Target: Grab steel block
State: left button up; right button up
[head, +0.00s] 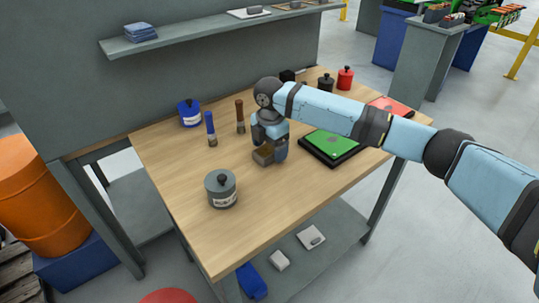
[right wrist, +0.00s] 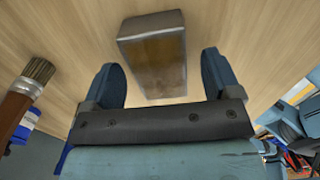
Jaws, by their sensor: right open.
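The steel block (head: 263,154) is a small rectangular block with a brownish metallic face, lying on the wooden table (head: 180,165). In the right wrist view the block (right wrist: 153,54) lies just ahead of and partly between the two blue fingers. My right gripper (right wrist: 163,78) is open and empty, with a gap visible on each side of the block. In the head view my right gripper (head: 277,154) points down right beside the block. My left gripper is in neither view.
A grey pot (head: 221,190), a blue pot (head: 190,114) and two brushes, one blue-handled (head: 210,128) and one brown-handled (head: 240,117), stand on the table. A green panel on a black tray (head: 334,147) lies right of the gripper. A wall shelf (head: 200,31) overhangs the back.

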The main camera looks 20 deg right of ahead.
jog(key=shift+f, duration=0.6)
grip_shut()
jog(key=shift+r, duration=0.15)
